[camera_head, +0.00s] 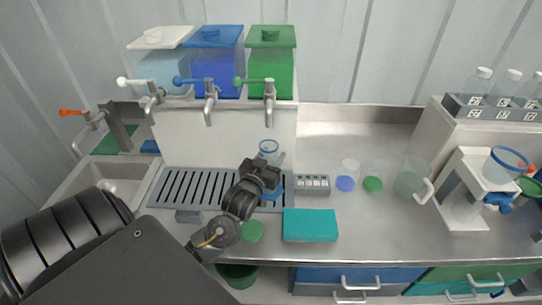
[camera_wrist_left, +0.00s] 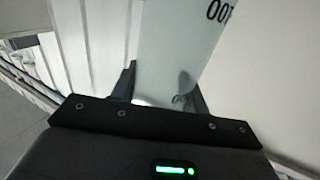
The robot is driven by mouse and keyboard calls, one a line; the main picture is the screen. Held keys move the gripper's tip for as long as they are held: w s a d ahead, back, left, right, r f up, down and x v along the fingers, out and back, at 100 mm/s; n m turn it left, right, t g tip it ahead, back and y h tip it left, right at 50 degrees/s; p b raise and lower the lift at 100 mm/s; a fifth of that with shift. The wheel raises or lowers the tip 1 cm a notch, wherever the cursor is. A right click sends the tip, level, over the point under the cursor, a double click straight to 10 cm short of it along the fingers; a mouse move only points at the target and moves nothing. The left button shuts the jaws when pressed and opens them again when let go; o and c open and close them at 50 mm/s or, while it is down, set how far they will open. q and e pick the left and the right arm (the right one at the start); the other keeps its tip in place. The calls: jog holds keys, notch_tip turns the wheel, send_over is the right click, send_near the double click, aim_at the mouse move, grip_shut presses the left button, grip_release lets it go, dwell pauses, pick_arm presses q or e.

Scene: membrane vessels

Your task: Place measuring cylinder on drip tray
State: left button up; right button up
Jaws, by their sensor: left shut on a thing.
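The left wrist view shows the clear cylinder wall (camera_wrist_left: 178,45) with printed numbers between my fingers (camera_wrist_left: 160,88). The drip tray (camera_head: 152,201) is a grey slatted tray below the taps. The cylinder appears at the tray's right end; I cannot tell whether its base touches the tray. My right gripper is not in view.
Metal taps (camera_head: 270,88) hang above the tray from white, blue and green tanks (camera_head: 270,70). A small grey rack (camera_head: 313,185) stands right of the cylinder, and a teal box (camera_head: 310,225) lies in front. Beakers (camera_head: 410,180) stand further right. A sink (camera_head: 110,180) is left.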

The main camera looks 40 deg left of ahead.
pick_arm(q)
jog(key=shift+f, duration=0.1)
jog(key=o, duration=1.3)
jog(key=b+v, duration=0.2)
jog(key=v, duration=1)
